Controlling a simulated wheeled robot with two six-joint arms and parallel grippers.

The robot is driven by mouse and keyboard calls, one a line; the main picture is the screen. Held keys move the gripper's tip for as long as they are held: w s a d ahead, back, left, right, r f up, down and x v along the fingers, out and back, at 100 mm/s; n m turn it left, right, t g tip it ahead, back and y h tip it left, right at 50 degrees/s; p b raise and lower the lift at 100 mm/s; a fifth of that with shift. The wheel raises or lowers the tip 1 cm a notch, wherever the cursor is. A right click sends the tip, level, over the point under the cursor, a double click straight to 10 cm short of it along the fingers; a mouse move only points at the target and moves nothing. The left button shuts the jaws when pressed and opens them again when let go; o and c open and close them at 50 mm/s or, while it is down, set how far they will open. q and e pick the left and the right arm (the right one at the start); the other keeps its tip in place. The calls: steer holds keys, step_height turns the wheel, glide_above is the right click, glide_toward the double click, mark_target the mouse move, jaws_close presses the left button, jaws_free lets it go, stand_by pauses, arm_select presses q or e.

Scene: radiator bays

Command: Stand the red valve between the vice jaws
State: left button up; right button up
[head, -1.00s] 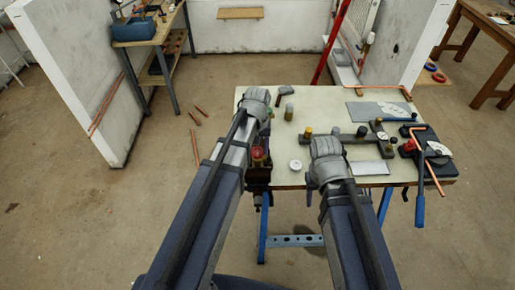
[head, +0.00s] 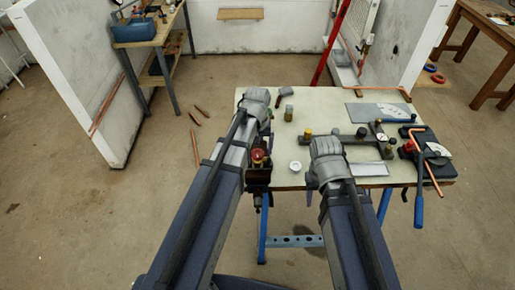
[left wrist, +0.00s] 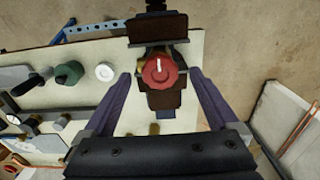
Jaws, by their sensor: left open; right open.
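The red valve (head: 258,155) shows its round red handle on top at the vice, at the table's near left edge. In the left wrist view the red handle (left wrist: 158,74) with a white mark is seen from above, between the dark vice jaws (left wrist: 158,28). The vice body (head: 259,176) is partly hidden by my left arm. How deep the valve sits is hidden. My left gripper (head: 260,100) is open; in its wrist view its fingers (left wrist: 160,80) are spread on both sides of the red handle, apart from it. My right gripper (head: 324,165) is open over the table's near side.
The pale table (head: 330,105) carries a white disc (head: 296,166), a brass-topped cylinder (head: 289,113), a grey plate (head: 370,112) and a black pipe bender with a blue handle (head: 419,205). A green fitting (left wrist: 69,72) lies near the vice. The table's far middle is clear.

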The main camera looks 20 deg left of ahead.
arm_select(q)
step_height(320, 180, up, 7)
steer(key=p, duration=0.6)
steer(key=shift+p, duration=0.3)
arm_select(e)
step_height(320, 180, up, 7)
arm_select(q)
steer(key=s+d+f+b, duration=0.1)
steer(key=f+b, duration=0.1)
steer(key=s+d+f+m+b, duration=0.1)
steer(key=s+f+b, duration=0.1)
steer(key=s+d+f+m+b, duration=0.1)
steer(key=d+f+b, duration=0.1)
steer(key=shift+s+d+f, duration=0.1)
steer(key=shift+s, duration=0.25)
steer(key=s+d+f+m+y+b, duration=0.1)
steer(key=s+d+f+m+b, duration=0.4)
steer(key=s+f+b, duration=0.3)
steer(key=shift+s+d+f+b, duration=0.3)
steer(key=shift+s+d+b, duration=0.3)
steer(key=shift+s, duration=0.25)
arm_select(e)
step_height(320, 180, down, 15)
steer(key=shift+a, duration=0.1)
